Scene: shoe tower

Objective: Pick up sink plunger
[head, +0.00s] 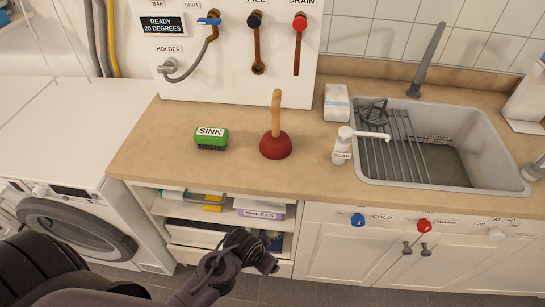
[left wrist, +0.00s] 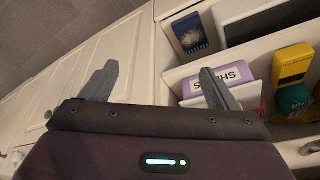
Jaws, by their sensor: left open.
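The sink plunger (head: 276,145) stands upright on the wooden counter in the head view, red rubber cup down and wooden handle up. My left gripper (head: 265,262) is below and in front of the counter edge, well apart from the plunger, in front of the open shelves. In the left wrist view my left gripper (left wrist: 158,84) is open, its two grey fingers wide apart with nothing held between them. The plunger is not in the left wrist view. My right gripper is not in view.
The grey sink (head: 480,180) is further right. A white panel with pipes (head: 225,75) rises behind. The counter (head: 240,175) in front of the plunger is clear.

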